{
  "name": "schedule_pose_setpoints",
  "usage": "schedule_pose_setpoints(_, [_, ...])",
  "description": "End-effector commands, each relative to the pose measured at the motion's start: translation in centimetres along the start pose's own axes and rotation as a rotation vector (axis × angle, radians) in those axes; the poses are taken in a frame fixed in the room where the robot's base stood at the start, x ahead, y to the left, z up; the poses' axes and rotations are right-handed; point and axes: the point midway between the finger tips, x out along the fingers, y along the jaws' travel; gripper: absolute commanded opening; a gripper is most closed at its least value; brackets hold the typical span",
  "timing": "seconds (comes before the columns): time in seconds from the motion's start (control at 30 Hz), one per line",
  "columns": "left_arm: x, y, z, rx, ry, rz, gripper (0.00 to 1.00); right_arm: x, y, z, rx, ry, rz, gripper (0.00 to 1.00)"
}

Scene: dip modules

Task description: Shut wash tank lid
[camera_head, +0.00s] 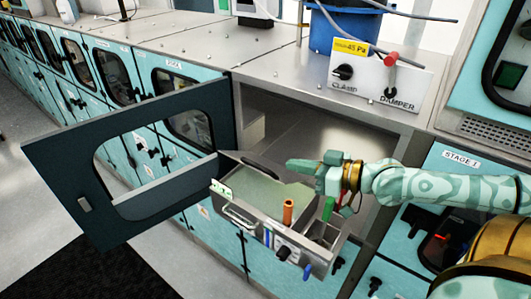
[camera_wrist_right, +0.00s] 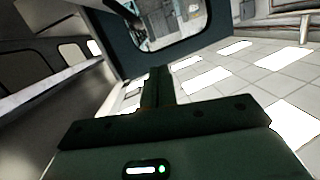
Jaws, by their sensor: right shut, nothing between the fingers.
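The metal wash tank (camera_head: 238,217) sits in the open cabinet mouth, in the middle of the head view. A grey panel with a dark handle (camera_head: 260,166) slants along its far side; it may be the lid. A pale green surface (camera_head: 265,188) shows inside, so the tank looks uncovered there. My right gripper (camera_head: 292,164) is shut and empty, pointing left, just above the tank's far side and right of the dark handle. Its shut fingers also show in the right wrist view (camera_wrist_right: 158,85). I cannot tell whether they touch the panel. My left gripper is out of view.
A dark cabinet door (camera_head: 60,160) with a window stands open at left. An orange cylinder (camera_head: 288,211) and a green one (camera_head: 328,208) stand at the tank's right part. Above is a panel with CLAMP and DAMPER controls (camera_head: 375,82). The cabinet interior (camera_head: 335,135) behind my gripper looks empty.

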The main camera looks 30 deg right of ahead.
Motion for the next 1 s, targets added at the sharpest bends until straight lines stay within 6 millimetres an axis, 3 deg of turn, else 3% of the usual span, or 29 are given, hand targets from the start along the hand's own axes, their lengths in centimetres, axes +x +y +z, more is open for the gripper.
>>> schedule_pose_setpoints(0.1, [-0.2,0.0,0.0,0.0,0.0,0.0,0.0,0.5,3.4,-1.6,0.081,-0.049,0.028,0.0])
schedule_pose_setpoints(0.2, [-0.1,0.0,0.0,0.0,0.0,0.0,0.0,0.3,4.7,-1.6,0.224,-0.028,0.055,0.0])
schedule_pose_setpoints(0.33, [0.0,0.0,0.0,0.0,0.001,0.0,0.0,0.5,4.6,-1.7,0.312,-0.017,0.052,0.0])
schedule_pose_setpoints(0.57, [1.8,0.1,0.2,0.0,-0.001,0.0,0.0,1.7,4.7,-1.5,0.32,-0.011,0.052,0.0])
schedule_pose_setpoints(1.0, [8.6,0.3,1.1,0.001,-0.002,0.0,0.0,5.7,4.8,-1.2,0.319,-0.011,0.049,0.0])
